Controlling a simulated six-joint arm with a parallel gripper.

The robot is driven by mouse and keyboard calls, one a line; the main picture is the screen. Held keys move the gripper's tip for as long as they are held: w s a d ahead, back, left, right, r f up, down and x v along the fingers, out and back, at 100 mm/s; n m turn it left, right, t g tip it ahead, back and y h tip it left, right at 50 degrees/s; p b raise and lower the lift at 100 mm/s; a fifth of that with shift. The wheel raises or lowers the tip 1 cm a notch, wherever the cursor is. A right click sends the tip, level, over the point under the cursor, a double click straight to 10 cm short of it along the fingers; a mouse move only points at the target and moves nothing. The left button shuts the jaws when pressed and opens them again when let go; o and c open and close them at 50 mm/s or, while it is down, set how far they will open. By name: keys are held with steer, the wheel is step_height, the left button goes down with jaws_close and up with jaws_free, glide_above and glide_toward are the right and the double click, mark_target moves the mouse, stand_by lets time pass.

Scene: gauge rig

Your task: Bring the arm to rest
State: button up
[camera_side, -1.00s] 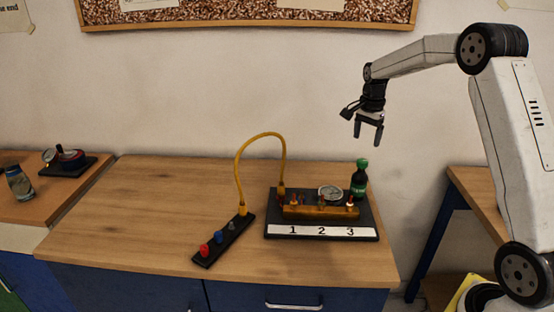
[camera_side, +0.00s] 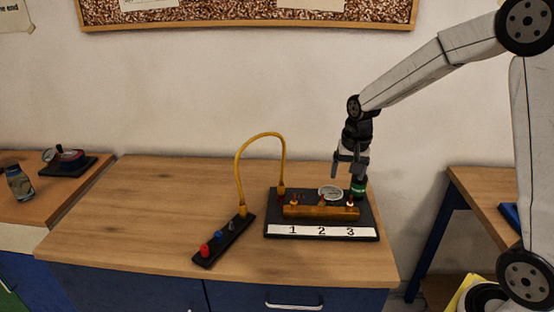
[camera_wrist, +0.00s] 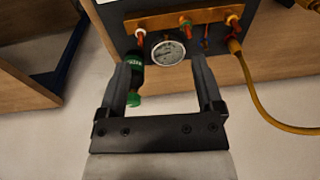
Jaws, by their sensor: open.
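My gripper (camera_side: 348,172) is open and empty, pointing down just above the back right of the gauge rig in the side view. Its two fingers also show in the wrist view (camera_wrist: 165,62), spread on either side of the round pressure gauge (camera_wrist: 168,53). A yellow hose (camera_side: 238,165) arches from position 1 to a black strip. A green-capped bottle (camera_wrist: 133,99) is beside the left finger in the wrist view; my gripper partly hides it in the side view.
The black strip (camera_side: 222,242) with red, blue and grey fittings lies on the bench (camera_side: 150,215). Another gauge device (camera_side: 68,160) and a jar (camera_side: 19,182) stand on the left bench. The middle-left of the main bench is clear.

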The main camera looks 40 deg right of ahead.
steer(key=s+a+f+n+t, duration=0.1)
steer(key=s+a+f+n, duration=0.3)
steer(key=s+a+n, duration=0.5)
steer(key=s+a, duration=0.1)
steer(key=s, duration=0.2)
steer(key=shift+s+a, duration=0.2)
steer(key=shift+a, duration=0.1)
